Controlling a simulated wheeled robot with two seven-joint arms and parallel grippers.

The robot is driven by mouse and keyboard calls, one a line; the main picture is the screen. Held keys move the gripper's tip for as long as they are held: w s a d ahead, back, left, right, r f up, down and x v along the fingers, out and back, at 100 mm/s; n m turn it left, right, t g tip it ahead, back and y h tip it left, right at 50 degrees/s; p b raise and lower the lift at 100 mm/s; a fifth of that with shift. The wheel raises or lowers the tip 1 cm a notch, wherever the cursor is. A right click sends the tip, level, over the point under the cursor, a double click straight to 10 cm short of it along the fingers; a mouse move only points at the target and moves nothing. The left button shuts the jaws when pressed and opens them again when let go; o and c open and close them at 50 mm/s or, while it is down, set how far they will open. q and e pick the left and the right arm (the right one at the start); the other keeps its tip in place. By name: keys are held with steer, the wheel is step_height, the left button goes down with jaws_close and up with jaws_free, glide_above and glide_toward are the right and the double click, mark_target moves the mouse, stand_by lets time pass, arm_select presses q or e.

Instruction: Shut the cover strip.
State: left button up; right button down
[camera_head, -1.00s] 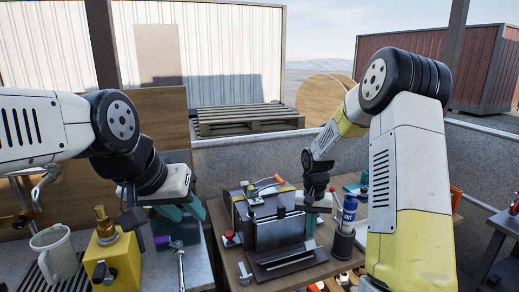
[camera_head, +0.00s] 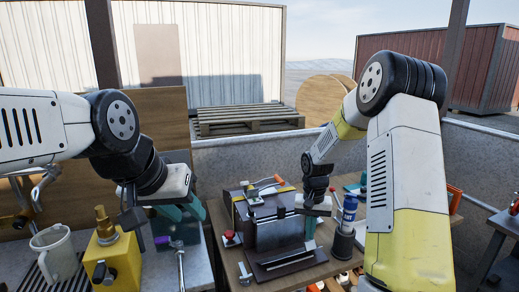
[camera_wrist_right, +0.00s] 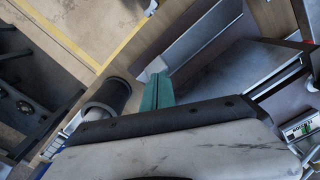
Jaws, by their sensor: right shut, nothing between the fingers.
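The grey machine (camera_head: 279,232) stands on the workbench right of centre. The cover strip (camera_head: 286,262) appears to be the long dark flap with a pale edge, lowered at the machine's front. In the right wrist view the strip (camera_wrist_right: 203,38) runs diagonally beyond the fingers. My right gripper (camera_head: 310,229) is shut and empty, pointing down by the machine's right side. Its green fingers (camera_wrist_right: 157,93) appear close to the strip's end in the wrist view; I cannot tell whether they touch. My left gripper (camera_head: 186,212) hangs open, left of the machine, away from the strip.
A dark cup (camera_head: 343,243) holding a blue bottle (camera_head: 349,208) stands close right of my right gripper. A red button (camera_head: 230,236) is left of the machine. A yellow valve block (camera_head: 112,262) and a mug (camera_head: 54,252) stand on the left bench.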

steer(key=shift+f, duration=0.35)
steer(key=shift+r, duration=3.05)
steer(key=shift+s+r, duration=0.1)
steer(key=shift+r, duration=0.25)
steer(key=s+a+r+n+t+y, duration=0.15)
steer(key=s+r+t, duration=0.25)
steer(key=s+r, duration=1.15)
steer(key=s+r+n+t, duration=0.1)
steer(key=s+r+t, duration=0.1)
steer(key=s, duration=0.6)
steer(key=shift+s+a+r+y, duration=0.3)
steer(key=shift+a+r+y, duration=0.05)
steer(key=shift+r, duration=0.4)
